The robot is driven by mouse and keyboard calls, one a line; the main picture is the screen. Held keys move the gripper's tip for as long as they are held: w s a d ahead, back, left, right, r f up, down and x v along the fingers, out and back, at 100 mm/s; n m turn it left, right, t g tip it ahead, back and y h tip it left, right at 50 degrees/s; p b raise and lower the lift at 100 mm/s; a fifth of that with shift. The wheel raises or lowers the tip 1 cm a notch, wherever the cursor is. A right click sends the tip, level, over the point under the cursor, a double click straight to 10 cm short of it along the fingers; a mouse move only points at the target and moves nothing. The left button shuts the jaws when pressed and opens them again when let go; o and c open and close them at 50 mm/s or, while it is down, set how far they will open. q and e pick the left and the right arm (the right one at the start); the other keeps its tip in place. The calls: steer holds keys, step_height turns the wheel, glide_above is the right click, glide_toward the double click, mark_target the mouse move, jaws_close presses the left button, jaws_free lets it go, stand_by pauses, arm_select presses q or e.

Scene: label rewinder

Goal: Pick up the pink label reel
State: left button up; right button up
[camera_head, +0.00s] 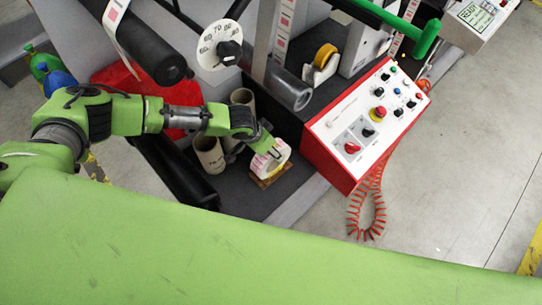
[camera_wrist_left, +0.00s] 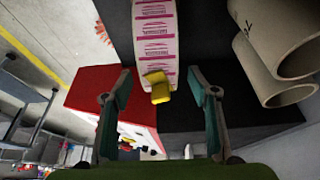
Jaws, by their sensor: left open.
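The pink label reel (camera_head: 262,165) is white with pink printed labels and stands on a small brown wooden block (camera_head: 272,180) on the dark machine shelf. In the left wrist view the reel (camera_wrist_left: 155,30) appears at top centre, its label band running toward the space between my fingers. My left gripper (camera_head: 267,146) is at the reel's upper side in the head view. In the wrist view its two fingers (camera_wrist_left: 160,105) are spread apart, one toward each side of the band. Whether they touch the reel cannot be told. My right gripper is out of view.
Cardboard tubes (camera_head: 209,155) stand left of the reel. A red and white control box (camera_head: 365,125) stands close on its right, with a coiled red cable (camera_head: 367,215). A tape dispenser (camera_head: 321,65) and rollers (camera_head: 155,50) are behind. A yellow piece (camera_wrist_left: 156,86) shows between the fingers.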

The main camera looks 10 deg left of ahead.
arm_select(q)
steer(key=shift+x, duration=0.85)
jaws_close()
steer(key=shift+r, duration=0.1)
